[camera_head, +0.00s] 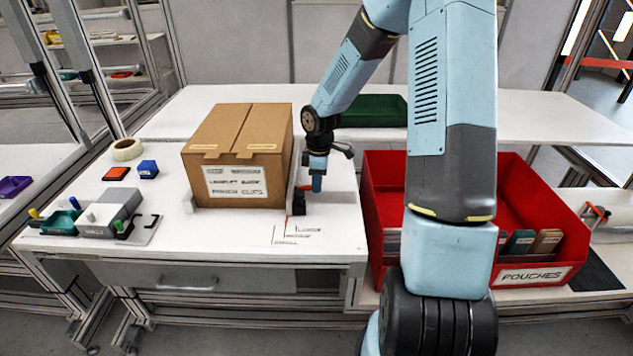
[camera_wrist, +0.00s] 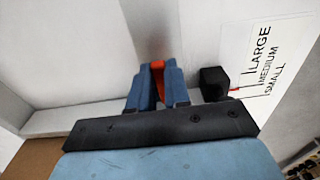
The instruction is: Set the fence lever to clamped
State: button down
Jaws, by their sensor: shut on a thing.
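The fence lever is orange-red and shows in the wrist view (camera_wrist: 158,68) between my gripper's fingers (camera_wrist: 158,85). My gripper (camera_head: 318,182) is shut on it, low over the table at the right of the carton. The fence (camera_head: 293,178) is a pale upright plate along the carton's right side. A black block (camera_wrist: 215,83) with a thin red pointer (camera_wrist: 234,89) sits beside the fingers, by a scale reading LARGE, MEDIUM and SMALL (camera_wrist: 270,65). I cannot tell whether the lever stands clamped; the fingers hide much of it.
A closed cardboard carton (camera_head: 238,160) stands against the fence. A red bin (camera_head: 515,270) labelled POUCHES stands to the right, close to my arm. A green tray (camera_head: 375,111) lies behind. A grey fixture (camera_head: 108,214), tape roll (camera_head: 126,149) and small blue block (camera_head: 148,169) are at left.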

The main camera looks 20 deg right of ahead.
jog(key=shift+d+f+t+y, duration=0.3)
jog(key=shift+f+y, duration=0.15)
jog(key=shift+y, duration=0.45)
jog(key=c, duration=1.1)
grip_release()
jog(key=v, duration=1.3)
jog(key=shift+d+r, duration=0.15)
jog(key=shift+r, duration=0.1)
jog(key=shift+s, duration=0.15)
